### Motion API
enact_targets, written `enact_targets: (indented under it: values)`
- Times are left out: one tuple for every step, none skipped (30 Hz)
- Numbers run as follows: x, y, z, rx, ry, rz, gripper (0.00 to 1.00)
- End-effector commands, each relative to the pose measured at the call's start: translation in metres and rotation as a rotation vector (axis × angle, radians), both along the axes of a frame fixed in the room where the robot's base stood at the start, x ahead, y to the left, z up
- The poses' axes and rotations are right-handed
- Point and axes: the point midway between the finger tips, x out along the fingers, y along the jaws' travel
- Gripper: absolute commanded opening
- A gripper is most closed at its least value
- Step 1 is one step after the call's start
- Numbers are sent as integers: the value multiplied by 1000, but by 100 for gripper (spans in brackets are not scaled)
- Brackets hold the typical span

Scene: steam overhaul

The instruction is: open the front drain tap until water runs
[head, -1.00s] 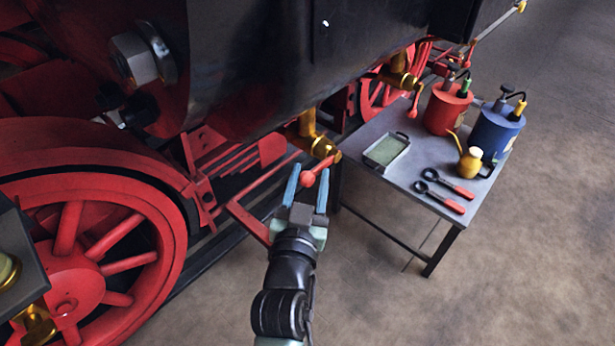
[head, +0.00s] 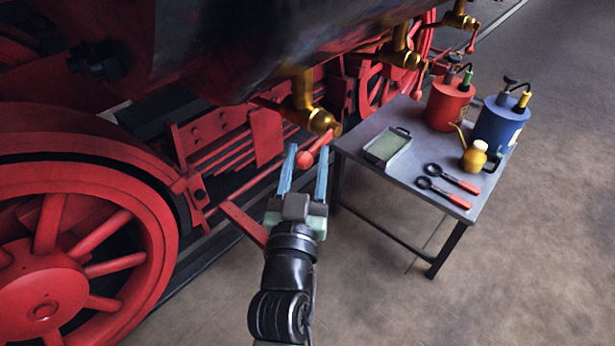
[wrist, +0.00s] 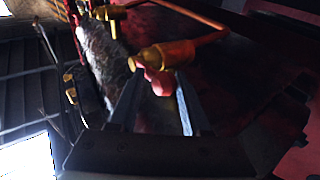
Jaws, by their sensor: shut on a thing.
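The nearest brass drain tap (head: 305,100) hangs below the dark cylinder, left of the table. Its short red lever with a round knob (head: 304,159) slants down and left from the brass end. I cannot tell whether this is the front tap. My gripper (head: 307,152) has its blue fingers on either side of the knob and is shut on it. In the wrist view the brass tap (wrist: 168,54) and red knob (wrist: 160,83) show between the fingertips, which partly hide the lever. No running water is visible at the tap.
Two more brass taps, a middle one (head: 402,55) and a far one (head: 459,18), hang further along. A table (head: 350,148) stands close on the right with a tray, cans and tools. A red wheel (head: 110,230) is on the left.

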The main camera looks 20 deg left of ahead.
Motion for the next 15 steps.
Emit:
enact_targets:
  values:
    - [-3,9,-13,-6,-35,20,0]
    - [-3,9,-14,-12,-52,19,0]
    - [-3,9,-15,-20,-73,19,0]
    - [-3,9,-16,-27,-89,20,0]
    - [-3,9,-17,-33,-104,19,0]
    - [-3,9,-19,-41,-123,19,0]
    - [-4,9,-19,-46,-138,20,0]
    - [-4,9,-20,-50,-151,19,0]
    - [-4,9,-21,-57,-169,20,0]
    - [-4,10,-21,-61,-182,20,0]
    - [-4,10,-22,-66,-193,20,0]
    - [-4,10,-22,-72,-207,20,0]
    - [-4,10,-22,-76,-217,19,0]
    - [-4,10,-22,-79,-226,20,0]
    - [-4,10,-23,-83,-237,20,0]
